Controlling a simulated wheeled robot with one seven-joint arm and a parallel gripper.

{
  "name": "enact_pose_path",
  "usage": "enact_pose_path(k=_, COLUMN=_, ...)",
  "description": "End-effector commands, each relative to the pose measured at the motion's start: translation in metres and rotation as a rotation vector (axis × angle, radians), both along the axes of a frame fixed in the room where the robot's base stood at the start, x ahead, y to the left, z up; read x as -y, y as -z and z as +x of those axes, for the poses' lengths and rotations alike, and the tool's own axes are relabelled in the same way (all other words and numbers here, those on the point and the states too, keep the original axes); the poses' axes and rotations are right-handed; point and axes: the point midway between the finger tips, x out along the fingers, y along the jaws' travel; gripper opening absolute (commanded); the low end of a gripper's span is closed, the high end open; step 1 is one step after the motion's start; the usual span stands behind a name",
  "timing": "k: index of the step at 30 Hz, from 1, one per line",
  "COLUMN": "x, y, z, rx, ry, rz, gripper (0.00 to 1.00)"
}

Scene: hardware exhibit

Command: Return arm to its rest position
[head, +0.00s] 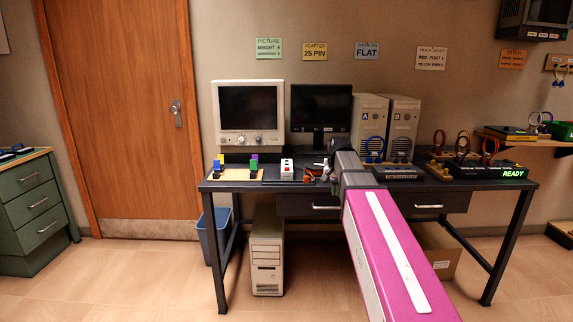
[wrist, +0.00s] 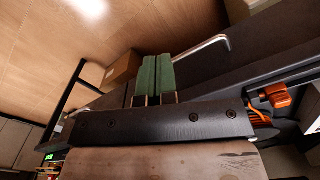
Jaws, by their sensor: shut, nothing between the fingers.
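My pink arm (head: 385,250) reaches forward from the lower right of the head view to the dark desk (head: 225,184). Its far end is over the desk, and my gripper is mostly hidden there behind the arm's own links. In the wrist view my gripper (wrist: 158,60) shows two green finger pads side by side, closed together with nothing between them. The desk's front with a metal drawer handle (wrist: 203,47) lies behind the fingers in that view. The arm is stretched out.
A white monitor (head: 247,112), a black monitor (head: 321,108) and computer towers (head: 369,122) stand along the desk's back. A white box (head: 287,170) is left of the arm. An orange-handled tool (wrist: 277,95) lies near the gripper.

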Motion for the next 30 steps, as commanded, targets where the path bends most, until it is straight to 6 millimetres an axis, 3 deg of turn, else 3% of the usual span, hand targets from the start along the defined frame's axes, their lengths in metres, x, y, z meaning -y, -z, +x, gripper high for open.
enact_pose_path(k=5, x=0.000, y=0.044, z=-0.021, rx=-0.002, ry=-0.054, rz=0.000, gripper=0.00)
enact_pose_path(k=11, x=0.000, y=0.111, z=-0.057, rx=-0.002, ry=-0.146, rz=0.000, gripper=0.00)
enact_pose_path(k=21, x=0.000, y=0.210, z=-0.131, rx=-0.001, ry=-0.309, rz=0.000, gripper=0.00)
enact_pose_path(k=30, x=0.000, y=0.263, z=-0.184, rx=0.004, ry=-0.420, rz=-0.001, gripper=0.00)
